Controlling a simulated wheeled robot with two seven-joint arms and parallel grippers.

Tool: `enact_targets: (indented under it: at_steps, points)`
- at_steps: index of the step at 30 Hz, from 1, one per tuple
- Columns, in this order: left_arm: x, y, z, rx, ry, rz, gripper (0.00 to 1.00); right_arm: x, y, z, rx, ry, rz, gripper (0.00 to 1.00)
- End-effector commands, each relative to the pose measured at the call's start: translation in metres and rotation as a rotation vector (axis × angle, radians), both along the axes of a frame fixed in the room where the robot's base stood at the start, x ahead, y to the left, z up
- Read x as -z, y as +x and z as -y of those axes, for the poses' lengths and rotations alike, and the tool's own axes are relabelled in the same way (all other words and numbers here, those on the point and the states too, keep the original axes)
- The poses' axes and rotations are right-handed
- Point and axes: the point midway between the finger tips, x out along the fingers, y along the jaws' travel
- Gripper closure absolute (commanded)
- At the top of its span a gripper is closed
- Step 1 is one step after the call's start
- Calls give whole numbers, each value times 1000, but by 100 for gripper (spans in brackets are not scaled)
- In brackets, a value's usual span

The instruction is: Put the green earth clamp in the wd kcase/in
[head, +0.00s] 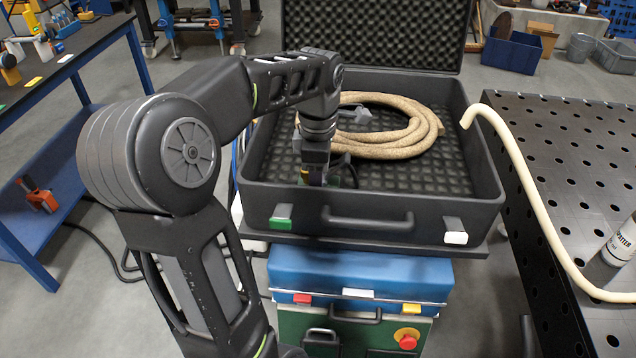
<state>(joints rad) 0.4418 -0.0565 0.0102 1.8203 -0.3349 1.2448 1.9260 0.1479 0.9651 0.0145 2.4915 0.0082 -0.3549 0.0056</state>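The open black case (400,205) has a foam-lined interior and its lid is raised at the back. My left arm comes in from the left, and its gripper (315,178) points down inside the case near the front left. A small green piece (335,174) shows just right of the gripper, by a dark cable; it may be the green earth clamp, mostly hidden by the gripper. The fingertips are too small and covered to tell whether they are shut on it. My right gripper is not in view.
A beige coiled hose (400,150) lies in the case around a small grey piece (357,114). The case stands on a blue and green box (360,275). A perforated black table (560,150) with a pale hose (530,180) is at right. Bare foam lies at the case's front right.

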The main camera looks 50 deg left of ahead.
Motion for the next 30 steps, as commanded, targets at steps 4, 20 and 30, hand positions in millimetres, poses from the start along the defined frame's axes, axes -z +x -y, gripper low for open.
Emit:
enact_targets:
  at_steps: [4, 20, 30]
  points:
    - [7, 0, 0, -1, 1, 3, 100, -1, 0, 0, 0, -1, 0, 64]
    - [11, 0, 0, 0, -1, 1, 44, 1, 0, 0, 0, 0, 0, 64]
    - [6, 0, 0, -1, 1, 2, 44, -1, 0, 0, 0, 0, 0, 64]
